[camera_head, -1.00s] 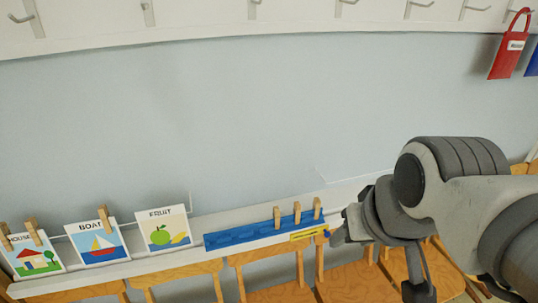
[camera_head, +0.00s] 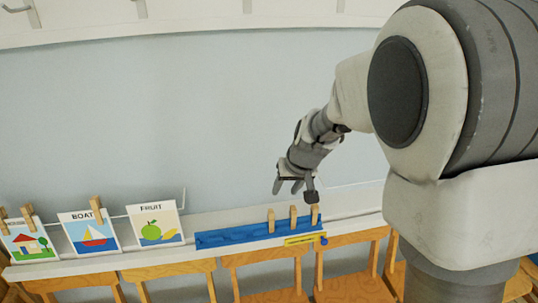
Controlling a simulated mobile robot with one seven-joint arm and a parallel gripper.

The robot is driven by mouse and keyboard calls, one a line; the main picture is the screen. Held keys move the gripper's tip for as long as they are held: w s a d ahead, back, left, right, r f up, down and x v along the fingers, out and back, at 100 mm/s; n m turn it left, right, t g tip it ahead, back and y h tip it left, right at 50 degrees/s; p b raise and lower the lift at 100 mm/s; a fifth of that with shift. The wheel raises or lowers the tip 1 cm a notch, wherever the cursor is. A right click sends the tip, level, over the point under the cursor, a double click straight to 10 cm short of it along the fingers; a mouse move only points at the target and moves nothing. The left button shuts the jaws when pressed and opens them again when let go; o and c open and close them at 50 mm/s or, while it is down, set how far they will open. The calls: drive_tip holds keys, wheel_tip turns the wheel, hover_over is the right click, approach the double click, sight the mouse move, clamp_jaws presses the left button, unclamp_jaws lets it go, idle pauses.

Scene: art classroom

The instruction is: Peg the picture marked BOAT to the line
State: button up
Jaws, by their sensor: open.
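The BOAT picture (camera_head: 90,238), a white card with a red and white sailboat on blue, stands at the left. One wooden peg (camera_head: 97,208) sits on its top edge, right of the word. A thin pale line (camera_head: 118,216) shows at the cards' tops. A blue holder (camera_head: 230,236) to the right carries three upright wooden pegs, the left one (camera_head: 271,220), the middle one (camera_head: 293,216) and the right one (camera_head: 315,215). My gripper (camera_head: 294,190) is open, pointing down, just above these pegs. I cannot tell whether it touches one.
The HOUSE picture (camera_head: 28,243) has two pegs and stands left of BOAT. The FRUIT picture (camera_head: 155,224) stands right of it with no peg showing. A yellow strip (camera_head: 302,239) lies at the holder's front. Wooden chairs (camera_head: 265,258) line the ledge's front. Hooks are above.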

drive_tip(key=h, duration=0.1)
approach(272, 213)
drive_tip(key=shift+n, duration=0.3)
drive_tip(key=b+x, duration=0.6)
drive_tip(key=x, duration=0.4)
drive_tip(key=shift+f+b, duration=0.15)
drive_tip(key=shift+b, duration=0.2)
drive_tip(key=shift+b+x, duration=0.45)
drive_tip(key=shift+x, duration=0.4)
drive_tip(key=shift+w+a, duration=0.1)
clamp_jaws()
drive_tip(key=shift+r+p, duration=2)
drive_tip(key=shift+r, duration=1.25)
drive_tip(key=shift+s+d+r+b, duration=0.15)
drive_tip(key=shift+s, duration=0.7)
drive_tip(key=shift+s+d+r+b, duration=0.15)
drive_tip(key=shift+s+d+b, duration=0.05)
drive_tip(key=shift+s, duration=0.6)
drive_tip(key=shift+s+d+r+b, duration=0.15)
drive_tip(key=shift+s, duration=0.7)
